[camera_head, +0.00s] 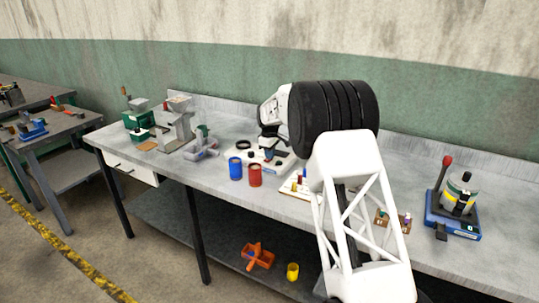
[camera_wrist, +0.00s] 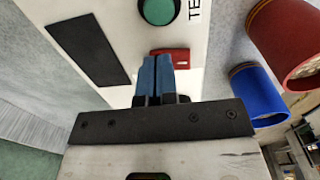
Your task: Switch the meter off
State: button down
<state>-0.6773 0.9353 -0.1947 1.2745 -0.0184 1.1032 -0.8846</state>
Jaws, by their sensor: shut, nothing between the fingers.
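The meter (camera_head: 285,163) is a pale box on the workbench, partly hidden by my arm in the head view. In the wrist view its white face (camera_wrist: 124,35) carries a dark display (camera_wrist: 88,50), a round green button (camera_wrist: 159,10), a red switch (camera_wrist: 178,56) and partly cut-off lettering. My gripper (camera_head: 268,155) is shut and empty over the meter. In the wrist view its blue fingertips (camera_wrist: 157,60) overlap the left part of the red switch. I cannot tell whether they touch it, or which way the switch is set.
A blue can (camera_head: 235,168) and a red can (camera_head: 255,176) stand close in front of the meter. Green and grey machines stand at the bench's left. A blue-based device with a red-knobbed lever (camera_head: 455,205) stands at the right. The bench's front edge is near.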

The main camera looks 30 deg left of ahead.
aim_at(268, 160)
jog(key=shift+s+f, duration=0.3)
jog(key=shift+f, duration=0.25)
jog(key=shift+s, duration=0.65)
notch_tip(268, 160, up, 15)
dwell(0.7)
jog(key=shift+d+r, duration=0.1)
dwell(0.4)
